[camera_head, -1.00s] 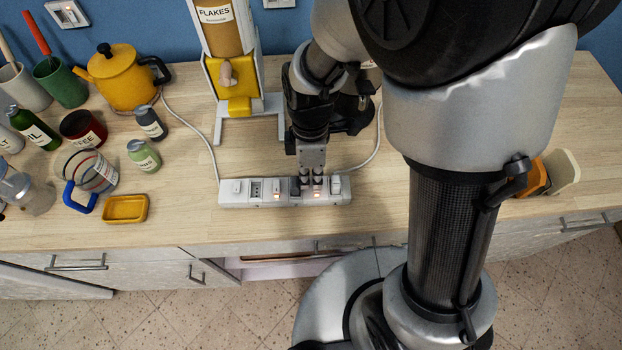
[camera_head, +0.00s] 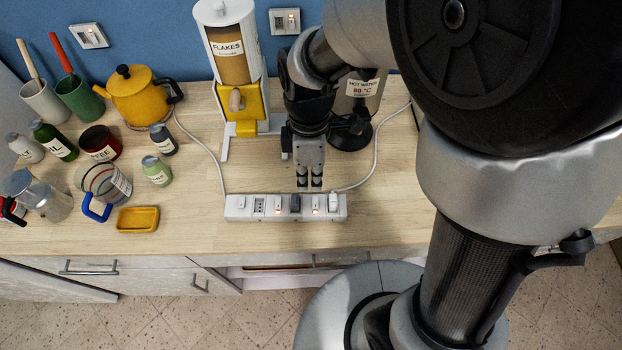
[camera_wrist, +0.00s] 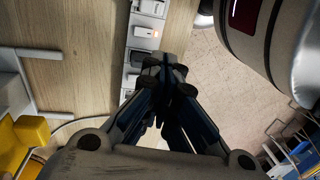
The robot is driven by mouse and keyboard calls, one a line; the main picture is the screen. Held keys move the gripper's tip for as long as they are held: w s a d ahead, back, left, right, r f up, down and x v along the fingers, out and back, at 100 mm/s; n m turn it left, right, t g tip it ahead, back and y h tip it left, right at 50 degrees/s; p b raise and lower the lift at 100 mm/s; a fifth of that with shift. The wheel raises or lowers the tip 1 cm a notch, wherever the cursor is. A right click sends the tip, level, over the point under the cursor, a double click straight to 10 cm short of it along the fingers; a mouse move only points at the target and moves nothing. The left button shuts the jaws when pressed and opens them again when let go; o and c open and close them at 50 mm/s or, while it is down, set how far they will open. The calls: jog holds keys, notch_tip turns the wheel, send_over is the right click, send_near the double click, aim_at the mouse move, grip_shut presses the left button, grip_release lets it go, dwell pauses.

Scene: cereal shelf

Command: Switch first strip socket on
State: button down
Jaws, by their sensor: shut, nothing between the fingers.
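The white power strip (camera_head: 268,214) lies along the front of the counter. Two of its switches glow orange: one near the middle (camera_head: 278,209) and one farther right (camera_head: 315,209). The leftmost switch (camera_head: 241,204) shows no glow. A dark plug (camera_head: 295,204) sits between the lit switches, and a white plug (camera_head: 333,203) is at the right end. My gripper (camera_head: 310,186) is shut and empty, pointing down at the strip's back edge near the right lit switch. In the wrist view, the closed fingertips (camera_wrist: 168,76) partly cover the strip (camera_wrist: 131,82).
The flakes dispenser (camera_head: 230,62) and hot water container (camera_head: 361,90) stand behind the strip. Cords run from both strip ends. A yellow dish (camera_head: 138,219), glass jug (camera_head: 103,184) and several jars are left. Counter is clear between dish and strip.

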jog(key=shift+s+r+p, duration=0.15)
jog(key=shift+r, duration=0.75)
jog(key=shift+s+r+p, duration=0.1)
jog(key=shift+r+p, duration=0.05)
jog(key=shift+r, duration=0.7)
jog(key=s+d+r+m+t+b, duration=0.2)
jog(key=s+d+r+m+t, duration=0.4)
jog(key=m, duration=1.1)
jog(key=shift+s+d+r+b, duration=0.3)
jog(key=shift+s+d+r, duration=1.2)
jog(key=shift+d+r, duration=1)
jog(key=shift+d+f, duration=0.2)
jog(key=shift+f, duration=0.05)
